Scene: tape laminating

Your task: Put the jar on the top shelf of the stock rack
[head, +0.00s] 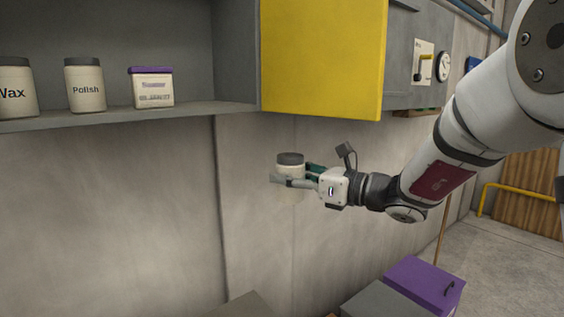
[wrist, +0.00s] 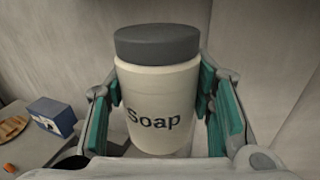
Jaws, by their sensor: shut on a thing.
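A cream jar (head: 291,180) with a dark grey lid is held upright in the air in front of the wall. The wrist view shows the jar (wrist: 158,95) close up, with the word "Soap" on it. My gripper (head: 296,182) is shut on the jar, with green finger pads on both sides of it in the wrist view (wrist: 160,98). A grey shelf (head: 130,118) at the upper left holds other containers; I cannot tell whether it belongs to the stock rack.
A yellow door panel (head: 322,55) is above the held jar. A purple box (head: 424,284) is below. A blue box (wrist: 52,115) is at left in the wrist view.

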